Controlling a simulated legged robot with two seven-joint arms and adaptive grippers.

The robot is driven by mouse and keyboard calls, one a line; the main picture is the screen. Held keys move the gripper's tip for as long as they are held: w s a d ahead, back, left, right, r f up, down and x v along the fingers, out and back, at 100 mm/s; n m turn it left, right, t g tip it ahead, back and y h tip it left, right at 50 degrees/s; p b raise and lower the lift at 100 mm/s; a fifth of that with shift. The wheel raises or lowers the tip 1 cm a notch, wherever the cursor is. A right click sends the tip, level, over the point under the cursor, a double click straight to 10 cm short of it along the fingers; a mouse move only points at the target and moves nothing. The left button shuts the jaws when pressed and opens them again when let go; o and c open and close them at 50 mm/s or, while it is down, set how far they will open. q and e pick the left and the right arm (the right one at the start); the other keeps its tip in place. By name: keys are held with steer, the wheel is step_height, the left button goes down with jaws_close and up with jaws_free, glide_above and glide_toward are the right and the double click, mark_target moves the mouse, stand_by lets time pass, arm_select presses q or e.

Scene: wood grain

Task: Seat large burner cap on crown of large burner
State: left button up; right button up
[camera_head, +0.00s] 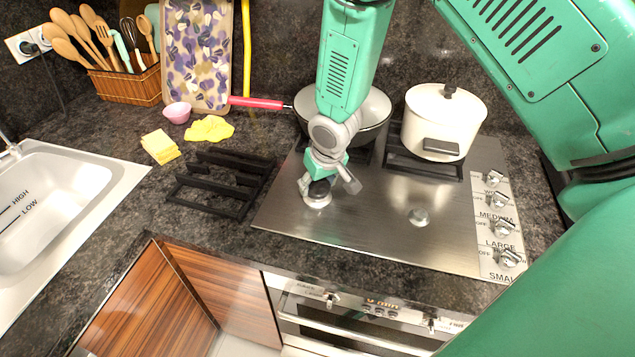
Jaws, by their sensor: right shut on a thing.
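My right gripper (322,184) comes down from above over the front left of the steel cooktop. It is shut on the dark round burner cap (319,189). The silvery burner crown (317,202) is directly beneath the cap. The gripper partly hides the cap, and I cannot tell whether cap and crown touch or whether the cap sits level. My left gripper is not in view.
A smaller burner (418,217) is on the cooktop (370,225) to the right. A frying pan (374,110) and a white pot (443,125) stand behind. Knobs (498,225) line the right edge.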

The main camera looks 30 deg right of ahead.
steer(key=shift+f+b, duration=0.35)
steer(key=shift+f, duration=0.25)
stand_by(1.2)
steer(key=o, duration=1.3)
steer(key=shift+c, duration=0.2)
steer(key=v, duration=1.2)
steer(key=shift+f, duration=0.15)
